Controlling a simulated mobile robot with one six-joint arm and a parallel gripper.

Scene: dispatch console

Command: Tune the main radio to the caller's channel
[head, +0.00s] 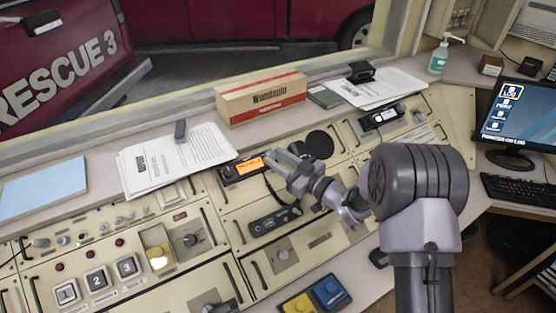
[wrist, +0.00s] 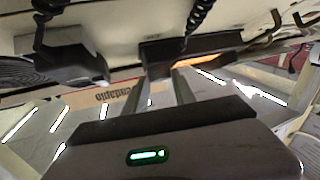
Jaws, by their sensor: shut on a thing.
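The main radio (head: 243,168) is a black unit with a lit orange display, set in the console's upper panel. The display text is too small to read. My gripper (head: 279,158) is at the right end of the radio, its fingers shut on what seems to be the radio's knob. The fingers hide that part. In the wrist view my gripper's fingers (wrist: 166,84) reach up to the dark radio body (wrist: 185,46), and part of the orange display shows beside them.
A second radio (head: 381,117) with a pale display sits farther right. A black handset (head: 274,221) with a coiled cord lies below the main radio. Papers (head: 176,157) lie close on its left, and a cardboard box (head: 262,98) stands behind it. A round black speaker (head: 319,144) is to its right.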

